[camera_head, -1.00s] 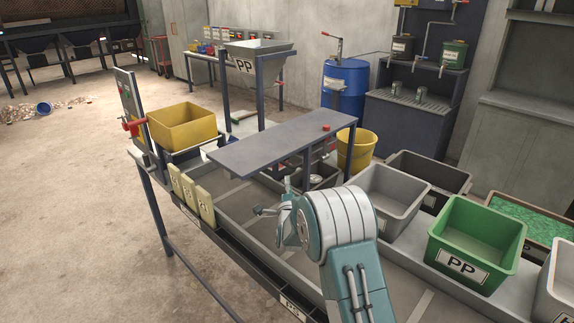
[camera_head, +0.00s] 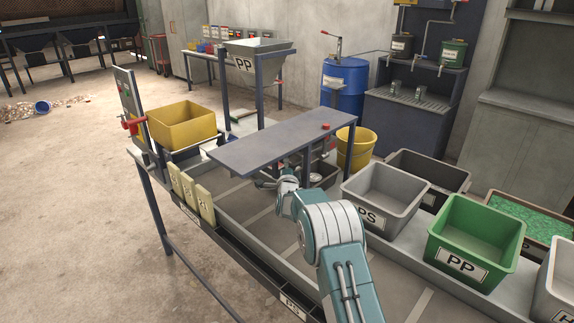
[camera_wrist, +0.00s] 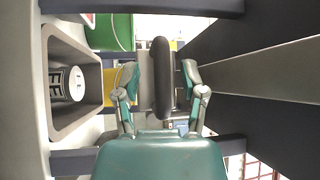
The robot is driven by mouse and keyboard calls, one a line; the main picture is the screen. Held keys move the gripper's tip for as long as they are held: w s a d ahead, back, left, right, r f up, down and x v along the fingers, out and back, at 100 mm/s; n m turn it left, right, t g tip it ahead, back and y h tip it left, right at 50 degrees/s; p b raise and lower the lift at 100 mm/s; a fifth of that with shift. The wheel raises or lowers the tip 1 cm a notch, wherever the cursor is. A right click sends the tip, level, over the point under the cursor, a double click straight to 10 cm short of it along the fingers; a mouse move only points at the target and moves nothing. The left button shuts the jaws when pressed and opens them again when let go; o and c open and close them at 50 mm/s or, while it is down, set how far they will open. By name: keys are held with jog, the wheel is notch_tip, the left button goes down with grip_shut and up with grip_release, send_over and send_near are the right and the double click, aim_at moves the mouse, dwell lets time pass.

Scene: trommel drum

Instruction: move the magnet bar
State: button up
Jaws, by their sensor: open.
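A dark, rounded bar (camera_wrist: 161,77) stands lengthwise in the wrist view, between the two fingers of my gripper (camera_wrist: 160,84). It looks like the magnet bar, though I cannot be sure. The fingers are open, one on each side of it, with a visible gap on both sides. In the head view my gripper (camera_head: 268,181) is low over the sorting trough, by the near edge of the raised blue-grey shelf (camera_head: 270,143). I cannot make out the bar in the head view; my arm and the shelf may hide it.
The shelf and its legs stand close around my gripper. A grey bin (camera_wrist: 92,110) holding a white cylindrical thing (camera_wrist: 67,84) is at the left in the wrist view. Grey (camera_head: 382,195) and green (camera_head: 475,240) bins line the trough's right side. A yellow tray (camera_head: 183,124) is at the far left.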

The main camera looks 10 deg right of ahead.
grip_shut()
jog(key=s+a, duration=0.7)
jog(key=a, duration=0.3)
jog(key=s+a, duration=0.8)
jog(key=a, duration=0.3)
jog(key=shift+s+a+f, duration=0.15)
jog(key=shift+s+f, duration=0.1)
jog(key=shift+s, duration=0.05)
grip_release()
jog(key=shift+a, duration=0.1)
jog(key=shift+a+r, duration=0.1)
